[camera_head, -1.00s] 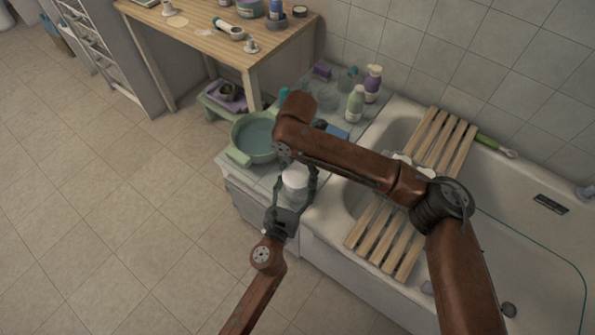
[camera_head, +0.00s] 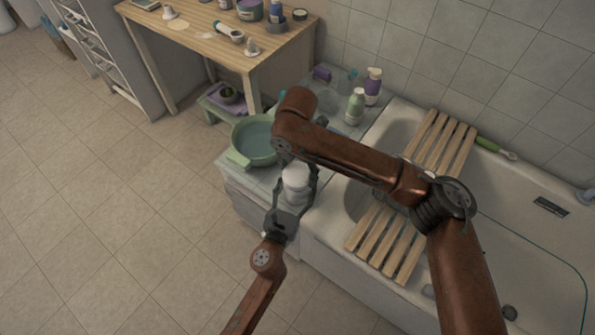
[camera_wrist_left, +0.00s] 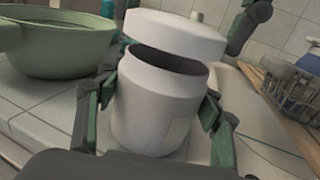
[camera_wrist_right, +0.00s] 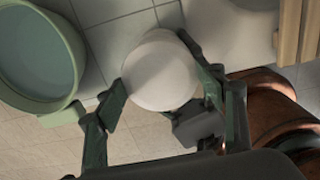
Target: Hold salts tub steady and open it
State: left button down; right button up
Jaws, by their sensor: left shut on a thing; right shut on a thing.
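The white salts tub (camera_wrist_left: 150,110) stands on the grey-tiled ledge by the bath. My left gripper (camera_wrist_left: 158,103) is shut around its body, one finger on each side. The tub's white lid (camera_wrist_left: 175,35) is above the mouth and tilted, with a dark gap showing the inside. I cannot tell whether its far edge touches the rim. From above, the lid (camera_wrist_right: 160,72) lies between the fingers of my right gripper (camera_wrist_right: 162,95), which is shut on it. In the head view the tub (camera_head: 294,190) shows below my right forearm, which hides part of the right gripper.
A green basin (camera_head: 254,140) stands on the ledge close to the tub. A slatted wooden rack (camera_head: 440,140) spans the bath (camera_head: 335,232) to the right. Open floor lies left.

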aim_at(298, 174)
pick_arm(q)
jog(key=shift+r, duration=0.15)
pick_arm(e)
jog(key=shift+r, duration=0.1)
jog(key=shift+r, duration=1.9)
pick_arm(q)
jog(key=c, duration=0.5)
grip_release()
